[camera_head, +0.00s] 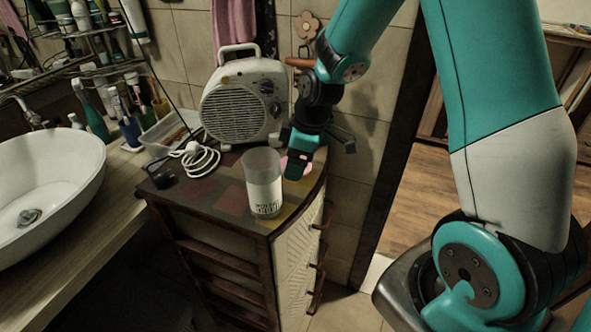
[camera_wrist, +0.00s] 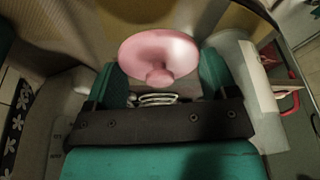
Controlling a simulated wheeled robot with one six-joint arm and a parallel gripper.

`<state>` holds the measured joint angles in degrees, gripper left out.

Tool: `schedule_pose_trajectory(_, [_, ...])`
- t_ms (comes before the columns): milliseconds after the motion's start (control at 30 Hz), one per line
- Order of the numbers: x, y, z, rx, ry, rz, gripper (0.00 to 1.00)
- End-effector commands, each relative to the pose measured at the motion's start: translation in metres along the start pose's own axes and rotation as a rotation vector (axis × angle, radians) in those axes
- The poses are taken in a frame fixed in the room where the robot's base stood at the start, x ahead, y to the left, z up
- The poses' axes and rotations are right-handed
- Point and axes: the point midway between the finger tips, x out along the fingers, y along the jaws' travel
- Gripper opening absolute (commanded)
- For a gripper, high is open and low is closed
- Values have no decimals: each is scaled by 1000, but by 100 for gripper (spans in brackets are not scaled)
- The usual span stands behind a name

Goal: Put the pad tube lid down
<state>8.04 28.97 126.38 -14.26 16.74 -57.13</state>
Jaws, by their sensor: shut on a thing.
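The pad tube lid is a round pink disc with a small knob (camera_wrist: 160,52). In the wrist view it sits between the fingertips of my gripper (camera_wrist: 163,80), knob towards me. In the head view the lid (camera_head: 297,166) shows as a pink patch, partly hidden by my gripper (camera_head: 300,158), over the right part of the cabinet top. My gripper is shut on it. I cannot tell whether the lid touches the surface. The pad tube (camera_head: 263,182), clear with white contents and dark print, stands upright and open just left of my gripper.
A white fan heater (camera_head: 240,98) stands at the back of the cabinet top (camera_head: 205,205), its coiled white cord (camera_head: 198,160) in front. A sink basin (camera_head: 45,185) is at the left. The front left of the cabinet top is clear.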

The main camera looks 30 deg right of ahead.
Motion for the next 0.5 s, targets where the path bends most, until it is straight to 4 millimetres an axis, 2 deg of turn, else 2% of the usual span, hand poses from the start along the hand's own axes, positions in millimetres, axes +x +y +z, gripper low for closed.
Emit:
schedule_pose_trajectory(233, [32, -1, 10, 0, -3, -4, 57])
schedule_pose_trajectory(500, [36, 0, 10, 0, 0, 1, 57])
